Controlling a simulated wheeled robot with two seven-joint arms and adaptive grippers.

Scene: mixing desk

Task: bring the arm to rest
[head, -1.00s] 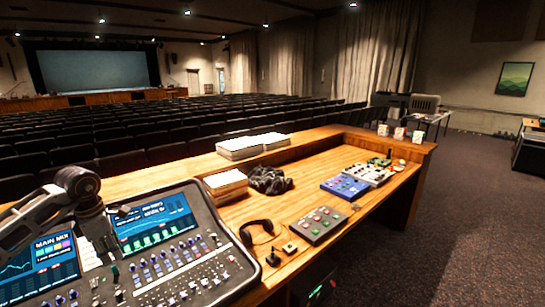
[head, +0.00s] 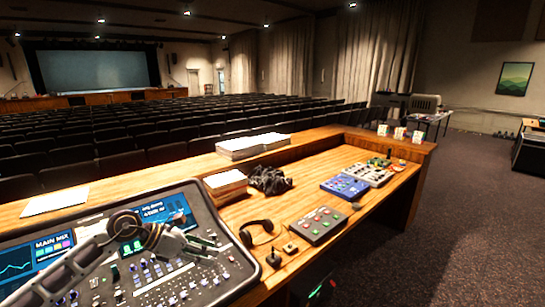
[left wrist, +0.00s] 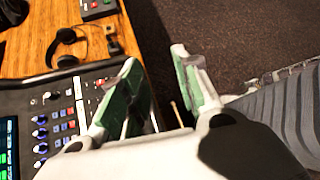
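My left arm reaches in from the lower left of the head view, over the mixing console (head: 225,270). My right gripper cannot be made out in either view.
Headphones (head: 258,232) and small boxes lie right of the console. A grey button box (head: 315,225), a blue box (head: 344,187), dark cables (head: 269,180) and paper stacks (head: 225,183) are farther along the wooden desk. A white sheet (head: 55,201) lies behind the console.

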